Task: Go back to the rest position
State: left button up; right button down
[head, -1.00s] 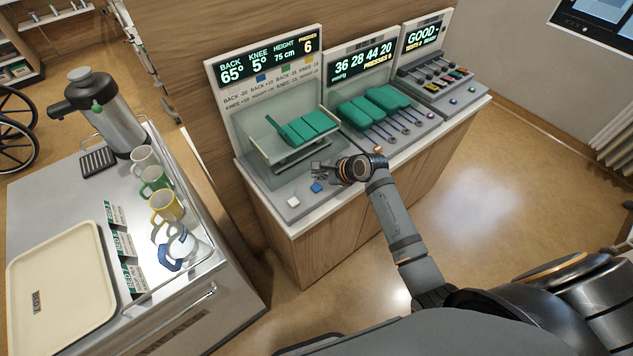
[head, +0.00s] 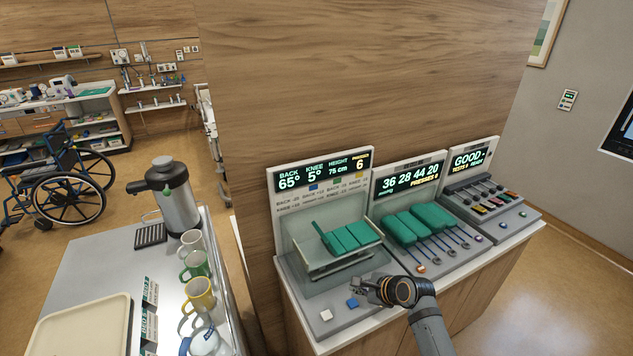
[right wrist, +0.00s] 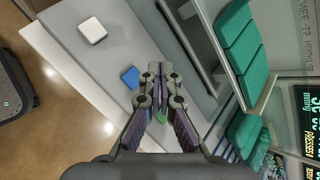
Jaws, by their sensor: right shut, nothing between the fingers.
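My right gripper (head: 372,290) is over the front of the bed control panel, just right of the blue button (head: 352,303). In the right wrist view its fingers (right wrist: 158,88) are together and empty, with the blue button (right wrist: 130,77) beside them and the white button (right wrist: 92,30) further off. A bit of green (right wrist: 162,117) shows between the finger links. Whether the fingers touch the panel I cannot tell. The panel's display (head: 322,172) reads back 65°, knee 5°, height 75 cm, presses 6. My left gripper is not in view.
Right of the bed panel stand a panel with green pads (head: 418,222) and a panel with sliders (head: 483,195). At left, a trolley (head: 85,262) holds a flask (head: 175,200), mugs (head: 196,265) and a tray (head: 80,328). Floor at right (head: 570,290) is clear.

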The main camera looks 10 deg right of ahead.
jog(key=s+d+r+n+g+h, duration=0.1)
jog(key=s+d+n+g+h, duration=0.15)
jog(key=s+n, duration=0.95)
jog(key=s+d+r+n+g+h, duration=0.1)
jog(key=s+d+n+g+h, duration=0.2)
jog(key=s+n, duration=0.8)
jog(key=s+d+f+m+b, duration=0.1)
jog(key=s+f+b, duration=0.1)
jog(key=f, duration=1)
jog(key=s+d+f+b, duration=0.2)
jog(key=f+b, duration=0.1)
jog(key=f, duration=0.9)
jog(key=s+d+f+m+b, duration=0.1)
jog(key=s+f+b, duration=0.1)
jog(key=f, duration=0.9)
jog(key=s+d+f+g+b, duration=0.1)
jog(key=s+f+b, duration=0.3)
jog(key=s+f, duration=1.4)
jog(key=shift+f, duration=0.6)
